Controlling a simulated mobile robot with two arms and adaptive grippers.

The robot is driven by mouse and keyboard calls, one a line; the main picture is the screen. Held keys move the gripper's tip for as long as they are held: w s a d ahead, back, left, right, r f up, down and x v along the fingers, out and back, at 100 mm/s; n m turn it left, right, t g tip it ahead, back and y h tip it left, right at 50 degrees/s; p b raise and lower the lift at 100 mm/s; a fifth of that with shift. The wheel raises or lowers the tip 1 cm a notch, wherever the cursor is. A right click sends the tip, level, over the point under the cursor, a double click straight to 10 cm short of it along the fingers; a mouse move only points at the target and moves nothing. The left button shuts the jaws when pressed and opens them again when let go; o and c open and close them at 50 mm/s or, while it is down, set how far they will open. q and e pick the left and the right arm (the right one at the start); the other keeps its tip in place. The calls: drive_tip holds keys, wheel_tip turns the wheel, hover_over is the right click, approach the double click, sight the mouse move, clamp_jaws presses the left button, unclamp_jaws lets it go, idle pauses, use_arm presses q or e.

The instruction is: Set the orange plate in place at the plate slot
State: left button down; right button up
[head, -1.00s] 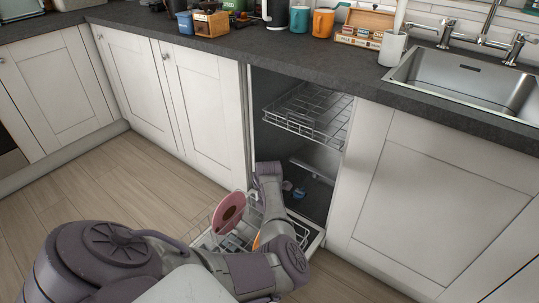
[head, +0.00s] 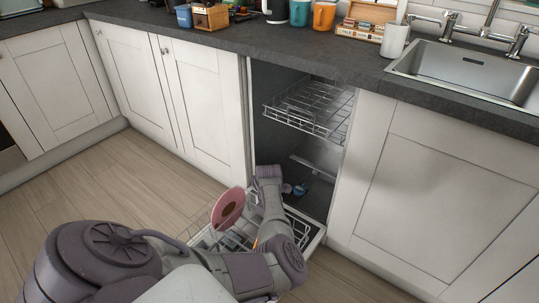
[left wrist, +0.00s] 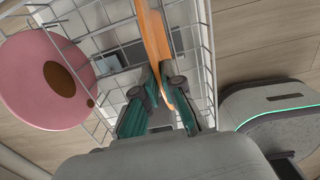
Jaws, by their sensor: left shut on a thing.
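The orange plate (left wrist: 152,38) shows nearly edge-on in the left wrist view, among the wires of the lower dishwasher rack (left wrist: 205,60). My left gripper (left wrist: 161,78) is shut on its edge. In the head view only a small orange sliver (head: 255,244) shows beside my arm, and my arm hides the gripper. I cannot tell whether the plate touches the rack's floor, and the plate slot cannot be told apart. A pink plate with a brown centre (head: 229,208) stands tilted at the rack's left side; it also shows in the left wrist view (left wrist: 25,85). My right gripper is not in view.
The dishwasher is open, with an upper wire rack (head: 310,110) above and white cabinet doors (head: 205,95) on both sides. A small blue item (head: 300,189) lies inside. Mugs and boxes stand on the slate worktop (head: 240,38). The wooden floor (head: 130,180) at left is clear.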

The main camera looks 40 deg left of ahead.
use_arm(q)
drive_tip(key=c, duration=1.2)
unclamp_jaws()
wheel_tip(320, 180, up, 12)
drive_tip(key=shift+s, duration=0.15)
